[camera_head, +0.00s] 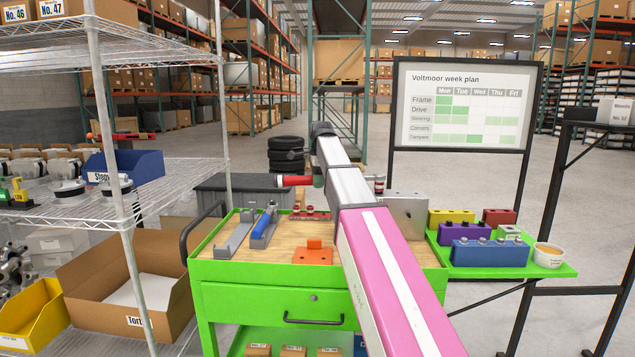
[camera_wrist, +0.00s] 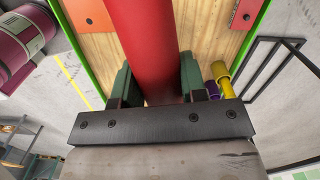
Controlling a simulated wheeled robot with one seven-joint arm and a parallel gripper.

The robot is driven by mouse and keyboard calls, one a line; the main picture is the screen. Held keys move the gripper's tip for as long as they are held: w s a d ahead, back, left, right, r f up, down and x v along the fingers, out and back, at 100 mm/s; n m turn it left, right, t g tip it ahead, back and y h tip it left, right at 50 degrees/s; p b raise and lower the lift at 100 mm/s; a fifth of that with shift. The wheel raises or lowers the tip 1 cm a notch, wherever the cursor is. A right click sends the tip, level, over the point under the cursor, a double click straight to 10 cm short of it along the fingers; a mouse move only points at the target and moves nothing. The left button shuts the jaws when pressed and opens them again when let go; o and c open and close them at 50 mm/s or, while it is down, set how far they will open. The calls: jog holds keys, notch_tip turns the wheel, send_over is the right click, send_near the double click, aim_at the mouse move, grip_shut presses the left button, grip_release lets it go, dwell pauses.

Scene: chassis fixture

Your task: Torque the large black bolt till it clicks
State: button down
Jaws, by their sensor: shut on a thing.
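My gripper (camera_wrist: 158,85) is shut on a thick red handle (camera_wrist: 145,40), which runs between its two dark green fingers in the wrist view. In the head view the red handle (camera_head: 296,181) sticks out to the left of my arm's end, above the cart. A small red and grey piece (camera_head: 378,184) shows on the right of my arm; I cannot tell whether it belongs to the same tool. A grey metal plate (camera_head: 408,216) stands upright at the cart's right side, partly behind my arm. I cannot make out the large black bolt in either view.
The green cart (camera_head: 270,300) has a wooden top with an empty grey cradle (camera_head: 234,234), a blue-handled tool (camera_head: 265,222) in another cradle, red pieces (camera_head: 310,214) and an orange block (camera_head: 313,253). A green side shelf (camera_head: 505,271) holds coloured blocks and a cup (camera_head: 548,256).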

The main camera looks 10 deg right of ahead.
jog(key=shift+w+d, duration=0.1)
jog(key=shift+w, duration=0.15)
jog(key=shift+w+m, duration=0.3)
jog(key=shift+w, duration=0.05)
jog(key=shift+w+d+m, duration=0.15)
jog(key=shift+w+m, duration=0.2)
jog(key=shift+w, duration=0.35)
jog(key=shift+w+d+m, duration=0.1)
jog(key=shift+w+m, duration=0.25)
jog(key=shift+w, duration=0.35)
dwell(0.5)
